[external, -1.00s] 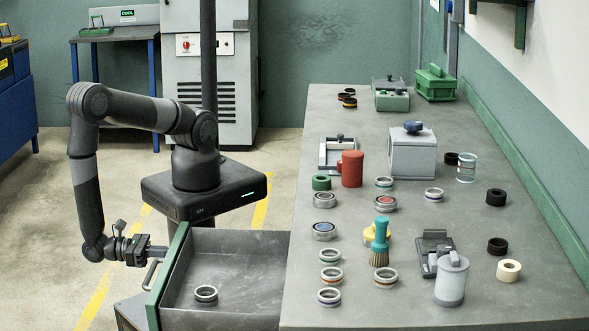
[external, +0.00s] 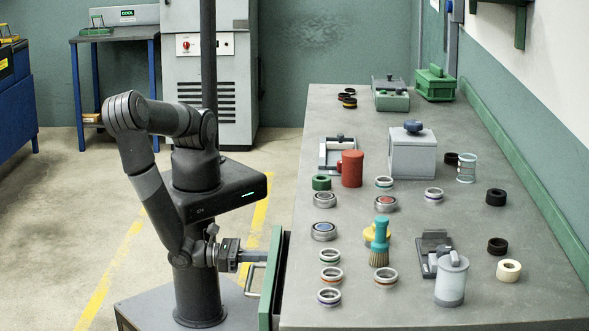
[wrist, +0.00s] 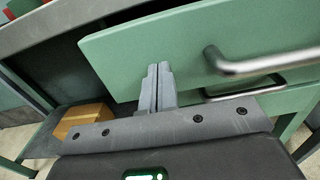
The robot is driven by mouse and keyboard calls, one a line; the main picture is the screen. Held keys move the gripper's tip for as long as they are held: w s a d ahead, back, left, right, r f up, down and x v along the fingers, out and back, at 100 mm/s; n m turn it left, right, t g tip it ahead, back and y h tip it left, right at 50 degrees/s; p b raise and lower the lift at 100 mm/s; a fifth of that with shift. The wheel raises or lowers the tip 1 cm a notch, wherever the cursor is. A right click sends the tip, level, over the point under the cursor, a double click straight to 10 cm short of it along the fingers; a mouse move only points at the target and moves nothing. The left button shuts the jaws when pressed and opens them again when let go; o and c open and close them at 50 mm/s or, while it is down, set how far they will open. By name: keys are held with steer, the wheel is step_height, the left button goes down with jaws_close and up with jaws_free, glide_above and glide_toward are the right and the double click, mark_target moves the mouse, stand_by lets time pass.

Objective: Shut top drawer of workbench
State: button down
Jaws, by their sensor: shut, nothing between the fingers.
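The top drawer (external: 271,282) of the workbench shows its green front close to the bench edge, with only a short part of its side visible. Its inside is hidden from the external view. My gripper (external: 262,256) is shut and empty, with its fingertips at the drawer front beside the metal handle (external: 252,279). In the wrist view the shut fingers (wrist: 157,72) point at the green drawer front (wrist: 130,58), left of the handle (wrist: 260,62). They seem to touch the front.
The workbench top (external: 345,255) holds several rings, a red mug (external: 351,168), a brush (external: 379,245) and a grey canister (external: 451,280). In the wrist view a second handle (wrist: 245,90) shows lower, and a cardboard box (wrist: 82,119) lies on a lower shelf.

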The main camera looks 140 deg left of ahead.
steer(key=x, duration=0.8)
steer(key=v, duration=1.4)
steer(key=shift+s+d, duration=0.3)
steer(key=shift+r, duration=0.15)
